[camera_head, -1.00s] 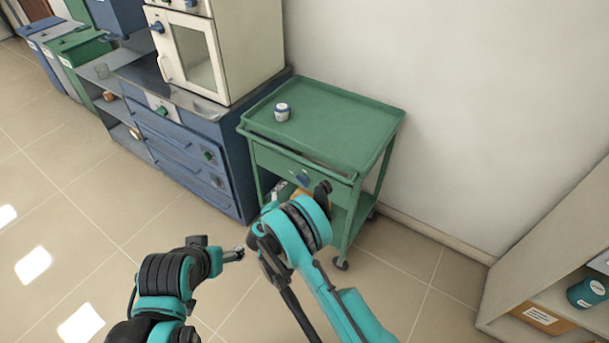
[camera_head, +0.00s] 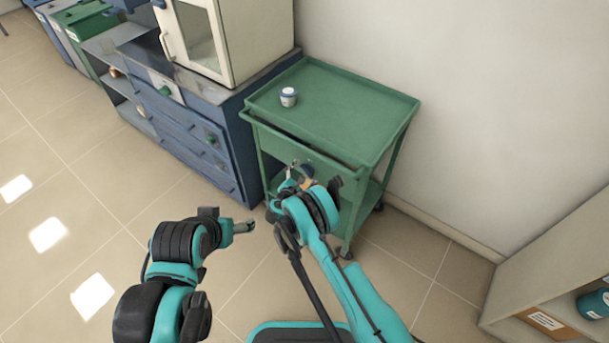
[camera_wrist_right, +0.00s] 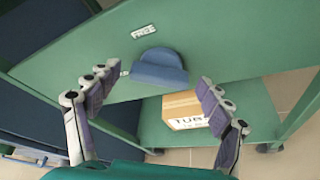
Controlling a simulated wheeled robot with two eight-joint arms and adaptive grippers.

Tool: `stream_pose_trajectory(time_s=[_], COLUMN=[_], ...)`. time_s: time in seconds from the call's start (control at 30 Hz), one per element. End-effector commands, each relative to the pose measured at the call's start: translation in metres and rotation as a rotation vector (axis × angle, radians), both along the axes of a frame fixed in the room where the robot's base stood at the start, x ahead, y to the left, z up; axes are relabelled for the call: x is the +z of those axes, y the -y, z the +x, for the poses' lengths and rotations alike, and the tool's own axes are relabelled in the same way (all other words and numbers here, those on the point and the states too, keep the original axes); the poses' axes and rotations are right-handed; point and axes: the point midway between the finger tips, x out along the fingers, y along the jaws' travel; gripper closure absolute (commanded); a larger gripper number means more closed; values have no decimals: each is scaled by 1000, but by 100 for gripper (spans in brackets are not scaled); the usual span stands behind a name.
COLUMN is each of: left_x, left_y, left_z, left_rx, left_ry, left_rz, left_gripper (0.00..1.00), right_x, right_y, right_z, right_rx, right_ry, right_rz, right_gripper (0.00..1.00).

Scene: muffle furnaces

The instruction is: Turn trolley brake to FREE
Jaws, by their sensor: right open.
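The green trolley (camera_head: 340,115) stands against the wall in the head view. On its front panel, the right wrist view shows a blue brake knob (camera_wrist_right: 160,67). A label reading FREE (camera_wrist_right: 143,31) is above it, and a second small label (camera_wrist_right: 124,73) at its left is too small to read. My right gripper (camera_wrist_right: 154,82) is open, with a finger on each side of the knob in that view; contact is not seen. In the head view my right gripper (camera_head: 306,178) is in front of the trolley and largely hides the knob. My left gripper (camera_head: 243,227) is held over the floor; its jaw state is unclear.
A blue cabinet (camera_head: 180,125) with a furnace (camera_head: 235,40) is at the left; a shelf (camera_head: 540,285) is at the right. Floor is open at the left.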

Motion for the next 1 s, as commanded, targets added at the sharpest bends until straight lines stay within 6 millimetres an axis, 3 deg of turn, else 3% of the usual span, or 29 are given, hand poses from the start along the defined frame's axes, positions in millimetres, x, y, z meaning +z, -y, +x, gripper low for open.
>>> stream_pose_trajectory(time_s=[0.2,0.4,1.0], left_x=[0,0,0], left_y=[0,0,0], left_z=[0,0,0], left_rx=[0,0,0], left_ry=[0,0,0], left_rz=[0,0,0], left_gripper=[21,21,21], right_x=[1,1,0], right_y=[0,0,1], right_z=[0,0,0], right_rx=[0,0,-1], right_ry=[0,0,74], right_rz=[0,0,101], right_gripper=[21,71,70])
